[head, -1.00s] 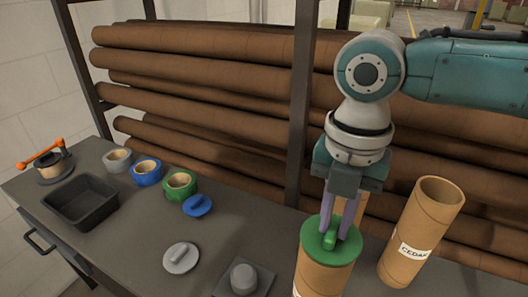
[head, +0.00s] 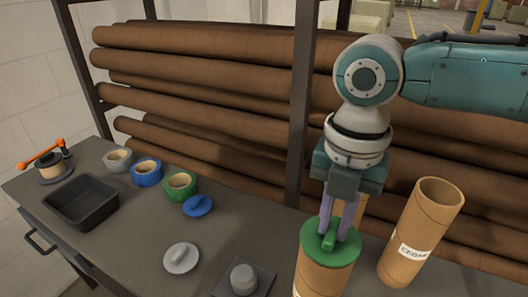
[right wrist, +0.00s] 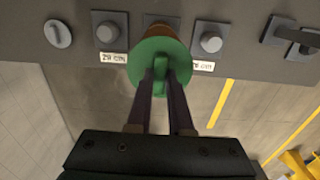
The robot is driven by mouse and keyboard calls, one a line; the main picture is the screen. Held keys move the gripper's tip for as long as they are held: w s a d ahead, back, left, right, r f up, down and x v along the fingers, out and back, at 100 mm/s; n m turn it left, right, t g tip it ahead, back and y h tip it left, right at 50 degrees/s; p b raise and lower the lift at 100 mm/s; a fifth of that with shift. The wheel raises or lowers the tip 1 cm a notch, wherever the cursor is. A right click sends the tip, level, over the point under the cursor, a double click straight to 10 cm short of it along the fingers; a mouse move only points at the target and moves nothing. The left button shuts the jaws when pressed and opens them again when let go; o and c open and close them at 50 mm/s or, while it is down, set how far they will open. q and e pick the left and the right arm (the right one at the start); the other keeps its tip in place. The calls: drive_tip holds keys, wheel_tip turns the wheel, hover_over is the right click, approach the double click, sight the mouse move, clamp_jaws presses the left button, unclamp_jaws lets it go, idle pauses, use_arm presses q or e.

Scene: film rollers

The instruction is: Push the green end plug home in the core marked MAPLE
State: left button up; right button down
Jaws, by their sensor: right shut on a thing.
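The green end plug (head: 318,252) sits flat over the top of an upright brown cardboard core (head: 318,281). My right gripper (head: 338,238) is above it, shut on its raised grip. The plug's disc covers the core's mouth; I cannot tell whether a gap is left under it. The core's label is almost wholly out of the picture, so its name cannot be read. In the right wrist view the plug (right wrist: 148,62) shows between my fingers (right wrist: 160,98), with the core mostly hidden behind it. My left gripper is not in view.
A core marked CEDAR (head: 425,225) stands just right; another core shows partly behind my gripper. A grey plug (head: 181,258), blue plug (head: 198,206), tape rolls (head: 147,172), black tray (head: 80,222) and grey post on a plate (head: 243,279) are left. Stacked rolls (head: 200,95) fill the rack behind.

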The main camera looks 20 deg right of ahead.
drive_tip(key=shift+f, duration=0.35)
idle(0.7)
drive_tip(key=c, duration=0.6)
unclamp_jaws()
drive_tip(key=o, duration=0.4)
drive_tip(key=shift+r, duration=0.1)
drive_tip(key=shift+r+p, duration=3.4)
drive_tip(key=shift+p, duration=0.1)
